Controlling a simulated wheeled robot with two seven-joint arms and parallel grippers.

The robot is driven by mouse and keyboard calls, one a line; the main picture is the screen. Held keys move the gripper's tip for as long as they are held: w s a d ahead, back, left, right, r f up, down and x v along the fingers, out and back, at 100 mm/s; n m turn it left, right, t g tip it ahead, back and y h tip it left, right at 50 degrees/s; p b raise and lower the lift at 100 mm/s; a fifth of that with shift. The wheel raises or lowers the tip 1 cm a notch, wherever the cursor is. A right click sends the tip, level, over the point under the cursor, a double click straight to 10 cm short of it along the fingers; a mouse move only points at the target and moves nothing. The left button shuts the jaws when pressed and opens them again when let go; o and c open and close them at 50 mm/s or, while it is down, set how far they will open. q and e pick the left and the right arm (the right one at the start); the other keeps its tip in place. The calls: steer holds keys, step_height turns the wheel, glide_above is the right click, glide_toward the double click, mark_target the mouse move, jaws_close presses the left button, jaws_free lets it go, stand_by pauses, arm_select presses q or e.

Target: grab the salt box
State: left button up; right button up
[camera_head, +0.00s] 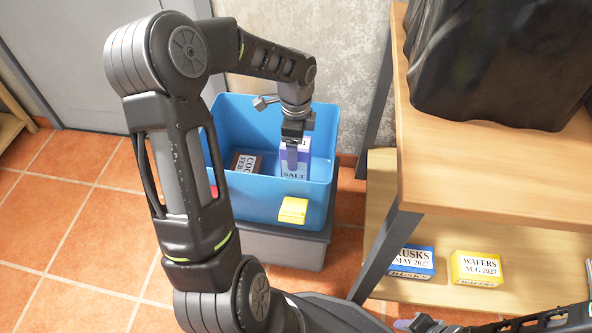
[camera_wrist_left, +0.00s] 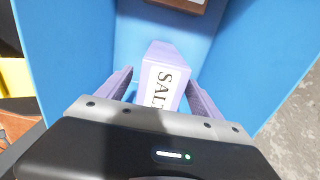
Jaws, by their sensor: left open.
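The salt box (camera_head: 294,174) is a purple box with a white label reading SALT, inside a blue bin in the head view. It also shows in the left wrist view (camera_wrist_left: 165,78), between the fingers. My left gripper (camera_head: 291,152) reaches down into the bin over the salt box. In the left wrist view its two purple fingers (camera_wrist_left: 160,92) are open, one on each side of the box; I cannot tell whether they touch it. My right gripper (camera_head: 425,323) shows only in part at the bottom edge of the head view, and its jaw state is unclear.
The blue bin (camera_head: 262,195) has high walls and stands on a grey base. A dark cocoa box (camera_head: 246,163) lies in it, and a yellow block (camera_head: 293,210) is at its front. A wooden shelf (camera_head: 470,165) on the right holds boxes of rusks (camera_head: 409,262) and wafers (camera_head: 476,267).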

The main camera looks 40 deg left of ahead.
arm_select(q)
steer(key=shift+f, duration=0.75)
jaws_close()
stand_by(0.7)
